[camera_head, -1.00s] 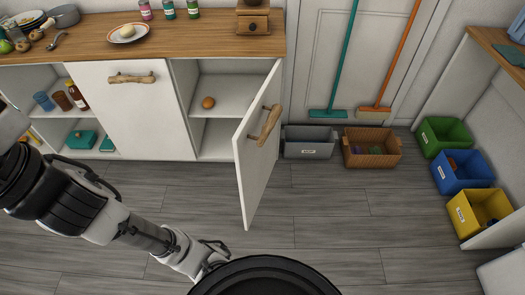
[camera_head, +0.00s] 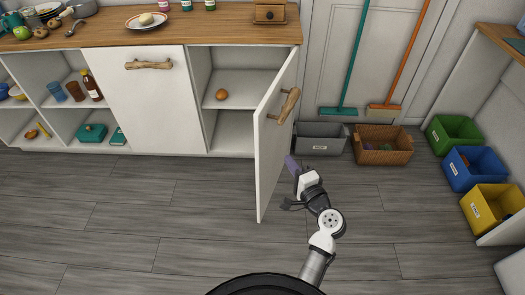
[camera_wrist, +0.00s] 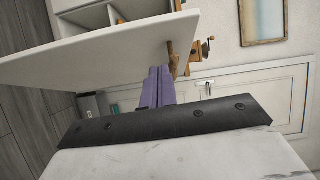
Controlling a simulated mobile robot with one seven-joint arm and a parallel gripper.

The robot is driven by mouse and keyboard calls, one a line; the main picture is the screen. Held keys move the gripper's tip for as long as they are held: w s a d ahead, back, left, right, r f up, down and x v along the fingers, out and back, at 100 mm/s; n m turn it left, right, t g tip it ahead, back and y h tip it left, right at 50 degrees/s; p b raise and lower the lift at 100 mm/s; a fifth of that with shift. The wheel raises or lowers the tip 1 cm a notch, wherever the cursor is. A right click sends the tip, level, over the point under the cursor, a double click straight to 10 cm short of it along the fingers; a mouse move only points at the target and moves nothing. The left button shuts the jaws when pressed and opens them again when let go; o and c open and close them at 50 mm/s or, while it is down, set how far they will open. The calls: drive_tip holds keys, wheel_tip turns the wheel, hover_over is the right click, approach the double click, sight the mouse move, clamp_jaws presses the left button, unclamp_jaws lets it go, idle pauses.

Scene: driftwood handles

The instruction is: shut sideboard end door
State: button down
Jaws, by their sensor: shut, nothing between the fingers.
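The sideboard (camera_head: 200,40) stands along the back wall. Its white end door (camera_head: 272,150) on the right stands open toward me, showing a compartment with a shelf. The door has a driftwood handle (camera_head: 289,106) on its outer face, which also shows in the wrist view (camera_wrist: 173,58). My gripper (camera_head: 291,163) is to the right of the door, on its outer side and below the handle. In the wrist view its purple fingers (camera_wrist: 157,88) are shut together and empty, close to the door (camera_wrist: 110,50). I cannot tell whether they touch it.
A round orange-brown item (camera_head: 221,95) sits on the shelf inside. A grey bin (camera_head: 320,138) and a brown basket (camera_head: 382,145) stand behind my gripper. Green, blue and yellow bins (camera_head: 490,205) line the right. The floor before the sideboard is clear.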

drive_tip(key=f, duration=0.1)
drive_tip(key=p, duration=0.3)
approach(261, 134)
drive_tip(key=w+d, duration=0.1)
drive_tip(key=w, duration=0.3)
drive_tip(key=a, duration=0.2)
drive_tip(key=shift+w+a+r+p, duration=0.1)
drive_tip(key=shift+w+a+p, duration=0.2)
drive_tip(key=shift+w+p, duration=0.1)
drive_tip(key=shift+w+a, duration=0.15)
drive_tip(key=shift+a, duration=0.4)
